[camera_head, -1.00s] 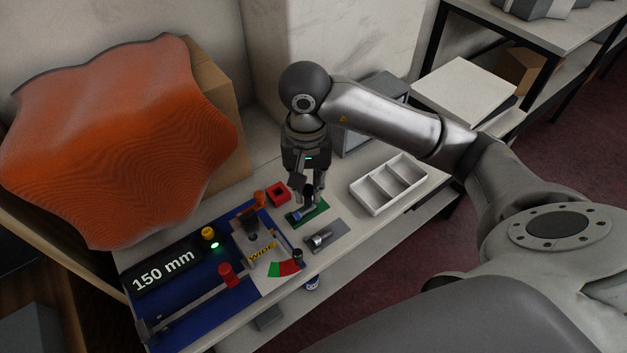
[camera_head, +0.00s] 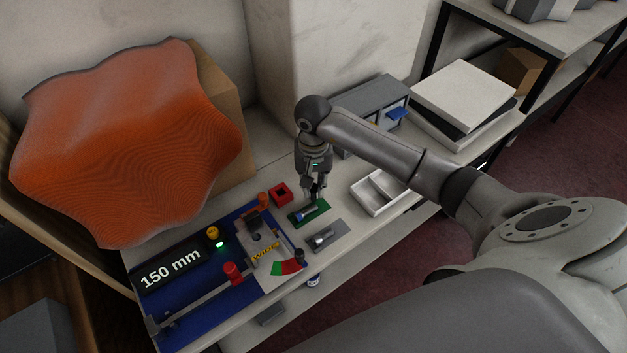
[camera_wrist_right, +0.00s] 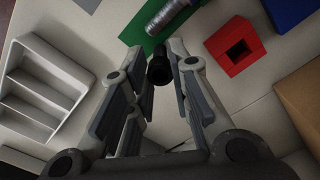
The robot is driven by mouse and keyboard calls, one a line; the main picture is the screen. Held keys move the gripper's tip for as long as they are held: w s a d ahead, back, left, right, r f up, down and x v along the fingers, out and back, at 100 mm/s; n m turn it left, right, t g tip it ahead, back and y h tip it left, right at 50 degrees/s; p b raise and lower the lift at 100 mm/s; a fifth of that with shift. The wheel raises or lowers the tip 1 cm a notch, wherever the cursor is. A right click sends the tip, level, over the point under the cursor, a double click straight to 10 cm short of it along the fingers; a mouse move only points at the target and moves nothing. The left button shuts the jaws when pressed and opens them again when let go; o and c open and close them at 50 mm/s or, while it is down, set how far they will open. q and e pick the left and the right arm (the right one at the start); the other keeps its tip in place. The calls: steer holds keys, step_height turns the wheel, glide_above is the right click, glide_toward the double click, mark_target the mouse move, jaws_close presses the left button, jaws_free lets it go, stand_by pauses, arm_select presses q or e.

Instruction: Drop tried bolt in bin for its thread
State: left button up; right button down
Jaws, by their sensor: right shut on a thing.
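My right gripper (camera_head: 315,198) is shut on a small dark cylindrical piece, seen between its fingers in the right wrist view (camera_wrist_right: 160,70); I cannot tell if it is the bolt. The fingers point down close above a green pad (camera_head: 324,208). A grey, ribbed bolt-like piece (camera_head: 304,215) lies on that pad and also shows in the right wrist view (camera_wrist_right: 170,14). A white bin tray with compartments (camera_head: 372,211) stands to the right, partly hidden by my arm; it also shows in the right wrist view (camera_wrist_right: 70,70). My left gripper is not in view.
A red block with a square hole (camera_head: 280,192) stands left of the gripper. A grey pad (camera_head: 340,230) bears another metal piece (camera_head: 322,238).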

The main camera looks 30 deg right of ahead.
steer(key=shift+f, duration=0.15)
steer(key=c, duration=1.3)
jaws_free()
steer(key=shift+c, duration=0.2)
